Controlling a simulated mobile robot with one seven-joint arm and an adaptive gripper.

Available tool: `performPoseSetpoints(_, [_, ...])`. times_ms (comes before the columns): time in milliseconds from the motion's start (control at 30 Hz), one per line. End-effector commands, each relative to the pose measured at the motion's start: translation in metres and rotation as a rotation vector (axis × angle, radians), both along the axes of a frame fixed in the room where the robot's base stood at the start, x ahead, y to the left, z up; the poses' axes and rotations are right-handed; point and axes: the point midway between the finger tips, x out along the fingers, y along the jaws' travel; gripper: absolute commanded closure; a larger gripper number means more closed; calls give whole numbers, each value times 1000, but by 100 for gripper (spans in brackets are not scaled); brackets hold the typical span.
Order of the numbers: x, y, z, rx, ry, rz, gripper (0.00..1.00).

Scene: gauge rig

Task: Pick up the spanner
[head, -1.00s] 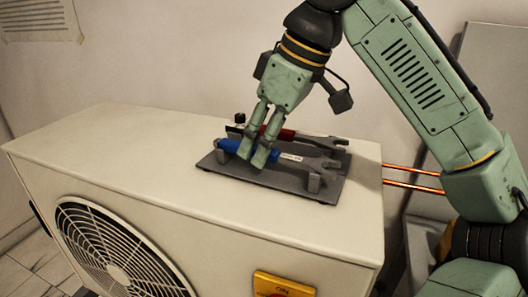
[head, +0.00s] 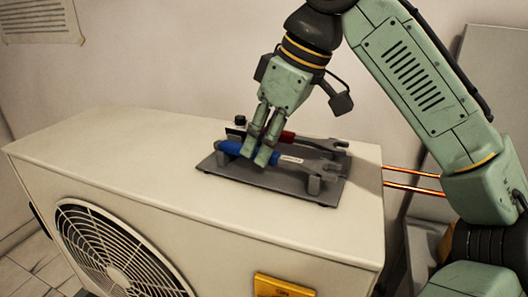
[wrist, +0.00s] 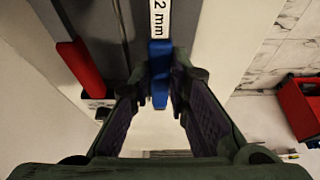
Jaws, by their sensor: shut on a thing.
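The blue-handled spanner (head: 230,147) lies along a dark grey rack (head: 222,168) on top of the white fan unit, its grey jaw end to the right. It appears to rest on the rack's posts. My gripper (head: 262,156) points down and is shut on the blue handle. In the wrist view, the handle (wrist: 160,72) sits between my fingertips, with a white label ending in "2 mm" above it. A second spanner with a red handle (head: 287,136) lies just behind it. It also shows left of my fingers in the wrist view (wrist: 76,45).
The white fan unit (head: 120,145) has a clear top to the left of the rack. A wall stands close behind. Copper pipes (head: 412,173) run out at the right. A red box (wrist: 300,108) is on the tiled floor in the wrist view.

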Motion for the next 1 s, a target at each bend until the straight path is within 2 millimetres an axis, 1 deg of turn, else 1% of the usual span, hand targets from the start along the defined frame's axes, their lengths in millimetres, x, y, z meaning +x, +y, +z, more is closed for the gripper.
performPoseSetpoints(167, [0, 0, 2, 1, -1, 1, 100])
performPoseSetpoints(267, [0, 1, 7, 1, -1, 1, 100])
performPoseSetpoints(367, [0, 1, 17, 2, -1, 3, 100])
performPoseSetpoints(500, [-2, 0, 38, -1, 0, 2, 100])
performPoseSetpoints(600, [-23, -9, 35, -3, -2, -1, 100])
performPoseSetpoints(667, [-37, -14, 37, -3, -2, -2, 100])
performPoseSetpoints(900, [-93, -31, 43, -3, -1, -4, 100])
performPoseSetpoints(1000, [-113, -37, 45, -3, 0, -3, 100])
